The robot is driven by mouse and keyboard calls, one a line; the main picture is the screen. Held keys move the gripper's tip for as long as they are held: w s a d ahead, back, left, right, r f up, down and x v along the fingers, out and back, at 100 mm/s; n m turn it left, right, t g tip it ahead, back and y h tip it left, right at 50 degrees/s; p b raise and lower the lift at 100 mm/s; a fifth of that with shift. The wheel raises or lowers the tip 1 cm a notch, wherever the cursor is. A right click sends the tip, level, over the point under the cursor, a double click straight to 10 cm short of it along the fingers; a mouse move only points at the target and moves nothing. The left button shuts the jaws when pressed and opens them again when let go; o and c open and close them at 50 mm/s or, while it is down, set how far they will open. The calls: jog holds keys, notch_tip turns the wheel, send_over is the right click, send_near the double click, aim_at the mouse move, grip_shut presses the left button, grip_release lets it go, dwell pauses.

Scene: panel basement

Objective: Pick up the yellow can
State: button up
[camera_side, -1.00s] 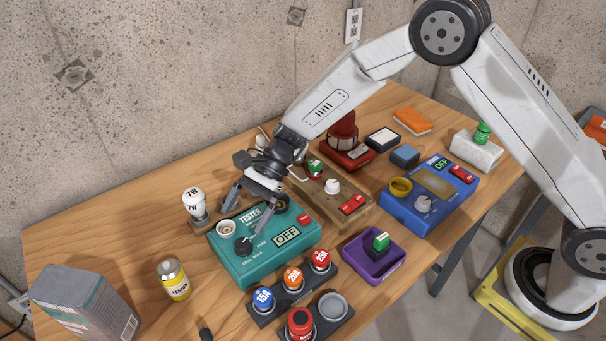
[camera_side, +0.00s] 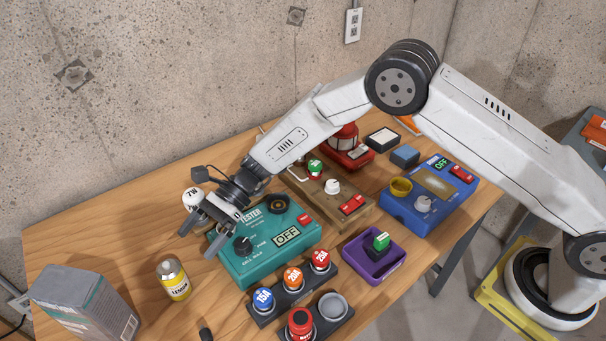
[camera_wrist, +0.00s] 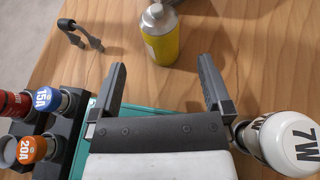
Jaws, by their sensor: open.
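The yellow can (camera_side: 174,279) stands upright on the wooden table at the front left in the side view. It has a silver top and a dark-lettered label. In the wrist view the yellow can (camera_wrist: 160,36) stands beyond the fingertips, roughly midway between them. My gripper (camera_side: 194,244) is open and empty, above the left edge of the teal tester. It is to the upper right of the can and apart from it.
The teal tester (camera_side: 268,262) lies below my gripper. A white 7W bulb (camera_side: 193,200) stands close by it. A grey box (camera_side: 82,299) is left of the can. Several coloured fuses, such as the blue 15A one (camera_side: 263,298), stand to its right. A dark hooked object (camera_wrist: 80,35) lies near the can.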

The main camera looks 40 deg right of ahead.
aim_at(171, 273)
jog(key=shift+x, duration=1.35)
jog(key=shift+x, duration=3)
jog(key=shift+r, duration=0.1)
jog(key=c, duration=1.3)
jog(key=shift+r, duration=0.1)
